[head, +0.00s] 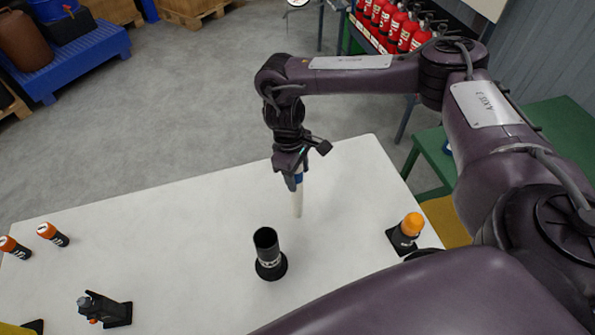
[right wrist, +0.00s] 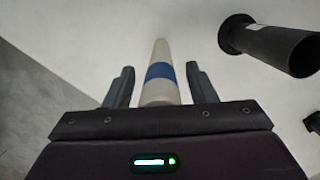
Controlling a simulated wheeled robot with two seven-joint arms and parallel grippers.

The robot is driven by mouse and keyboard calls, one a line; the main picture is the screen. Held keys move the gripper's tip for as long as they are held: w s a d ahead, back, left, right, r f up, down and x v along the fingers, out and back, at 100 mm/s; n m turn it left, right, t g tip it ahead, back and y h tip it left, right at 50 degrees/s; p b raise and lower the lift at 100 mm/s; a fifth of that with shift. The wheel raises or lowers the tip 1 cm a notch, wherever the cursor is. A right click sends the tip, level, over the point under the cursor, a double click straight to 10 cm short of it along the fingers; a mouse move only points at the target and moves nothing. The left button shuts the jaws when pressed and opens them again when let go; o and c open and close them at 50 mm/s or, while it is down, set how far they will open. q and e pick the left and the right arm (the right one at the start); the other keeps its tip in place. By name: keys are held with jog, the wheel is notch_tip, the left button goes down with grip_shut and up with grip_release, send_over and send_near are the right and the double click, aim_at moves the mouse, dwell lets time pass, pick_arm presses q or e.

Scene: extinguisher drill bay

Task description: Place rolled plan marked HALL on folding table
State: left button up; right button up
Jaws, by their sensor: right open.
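A pale rolled plan with a blue band (head: 297,203) is nearly upright over the white folding table (head: 200,215), its lower end at or close to the tabletop; I cannot tell if it touches. I cannot read any HALL mark on it. My right gripper (head: 297,180) points down around its upper part. In the right wrist view the roll (right wrist: 158,90) is between the two fingers, with a gap on both sides, so the jaws are open. My left gripper is not in view.
A black tube holder (head: 267,254) stands in front of the roll. An orange-topped beacon (head: 410,229) is to the right. Two orange-and-black cylinders (head: 53,234) and a black device (head: 103,309) are at left. Red extinguishers (head: 393,22) stand behind. The table's middle left is clear.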

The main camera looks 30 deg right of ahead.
jog(key=shift+r, duration=0.1)
jog(key=r, duration=0.4)
jog(key=w+r+p, duration=0.1)
jog(key=r, duration=0.3)
jog(key=a+r, duration=0.1)
jog(key=r, duration=0.3)
jog(key=shift+w, duration=0.25)
jog(key=shift+f, duration=0.1)
